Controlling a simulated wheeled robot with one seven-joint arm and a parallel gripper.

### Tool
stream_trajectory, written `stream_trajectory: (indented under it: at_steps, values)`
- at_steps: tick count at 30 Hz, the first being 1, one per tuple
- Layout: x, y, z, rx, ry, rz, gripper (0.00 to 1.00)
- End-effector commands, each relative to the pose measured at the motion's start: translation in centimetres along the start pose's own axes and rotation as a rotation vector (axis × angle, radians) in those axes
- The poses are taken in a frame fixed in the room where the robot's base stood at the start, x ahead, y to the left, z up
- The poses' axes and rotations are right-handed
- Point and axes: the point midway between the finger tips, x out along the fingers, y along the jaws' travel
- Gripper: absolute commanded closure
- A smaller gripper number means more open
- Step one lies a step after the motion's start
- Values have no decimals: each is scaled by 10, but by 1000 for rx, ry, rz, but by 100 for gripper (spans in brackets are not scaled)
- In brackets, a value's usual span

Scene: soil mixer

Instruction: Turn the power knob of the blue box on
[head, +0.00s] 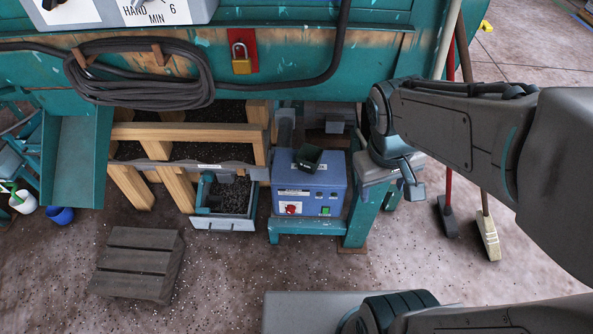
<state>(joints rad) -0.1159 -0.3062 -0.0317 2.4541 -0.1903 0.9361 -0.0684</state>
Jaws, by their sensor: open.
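The blue box (320,178) stands on a teal stand below the large teal machine in the head view. A red knob (291,208) sits low on the left of its front face, on a pale plate. Its exact setting is too small to tell. A green button (325,210) and small dark controls are to the right of the knob. A small dark green open container (308,158) rests on top of the box. My gripper (412,183) is to the right of the box, apart from it, pointing down, open and empty.
A teal leg (362,215) stands between the box and my gripper. Brooms (447,215) lean at the right. A tray of dark soil (224,222) and wooden beams (180,132) are left of the box. Grey steps (138,262) stand front left. The floor before the box is clear.

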Motion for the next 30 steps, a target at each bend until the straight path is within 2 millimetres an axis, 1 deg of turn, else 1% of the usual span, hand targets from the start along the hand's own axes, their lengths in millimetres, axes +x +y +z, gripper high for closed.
stream_trajectory:
  at_steps: [1,3,8,9,11,15,17,21,23,24,26,27,29,30]
  values:
    - [30,-2,-4,-91,-62,30,41]
    - [55,1,-9,-213,-137,76,41]
    - [109,7,-24,-499,-310,185,41]
    - [122,8,-28,-572,-353,213,41]
    - [142,8,-36,-682,-417,255,41]
    - [188,8,-56,-938,-571,358,41]
    - [208,6,-66,-1048,-636,404,41]
    - [254,-1,-90,-1302,-796,517,41]
    - [274,-6,-102,-1409,-865,570,41]
    - [287,-10,-109,-1481,-912,605,41]
    - [307,-18,-121,-1587,-985,661,41]
    - [321,-23,-129,-1656,-1033,698,41]
    - [342,-33,-141,-1758,-1109,759,41]
    - [356,-40,-148,-1826,-1157,801,41]
